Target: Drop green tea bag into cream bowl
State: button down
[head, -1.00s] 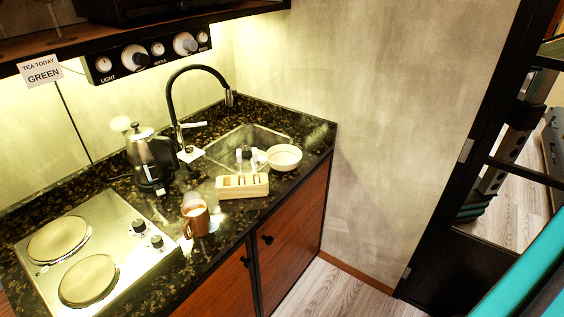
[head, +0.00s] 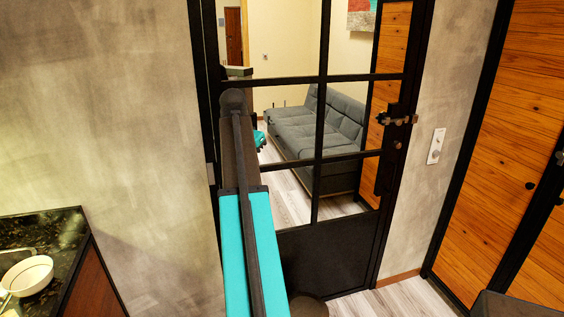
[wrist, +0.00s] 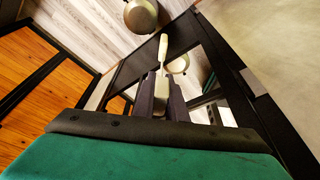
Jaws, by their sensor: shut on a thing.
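The cream bowl (head: 28,276) stands on the dark stone counter at the left edge of the head view. It looks empty from here. My gripper (wrist: 164,82) shows in the wrist view, its two dark fingers closed on a slim pale thing (wrist: 163,50). That thing sticks out beyond the fingertips. I cannot tell from its colour or any label whether it is the green tea bag. In the head view my arm points away to the door, far right of the bowl, and the gripper itself cannot be made out there.
A black-framed glass door (head: 325,240) stands ahead, with a grey sofa (head: 315,140) behind it. A grey wall (head: 130,130) lies between counter and door. Wooden panels (head: 500,120) are at the right. A round beige thing (wrist: 141,14) is over the floor in the wrist view.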

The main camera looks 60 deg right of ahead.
jog(key=w+a+f+n+t, duration=0.25)
jog(key=w+a+n, duration=0.25)
jog(key=w+a, duration=0.65)
jog(key=w+a+f+n+y, duration=0.1)
jog(key=w+a+n, duration=0.3)
jog(key=a, duration=0.9)
jog(key=w+a+f+n+y, duration=0.1)
jog(key=w+a+f+n, duration=0.2)
jog(key=a, duration=1)
jog(key=w+a+f+n+t+y, duration=0.1)
jog(key=w+a+f+n, duration=0.2)
jog(key=a, duration=1)
jog(key=w+n, duration=0.3)
jog(key=shift+w+a+b, duration=0.15)
jog(key=shift+w+b, duration=0.1)
jog(key=shift+b, duration=0.15)
jog(key=shift+s+f, duration=0.1)
jog(key=shift+s, duration=0.05)
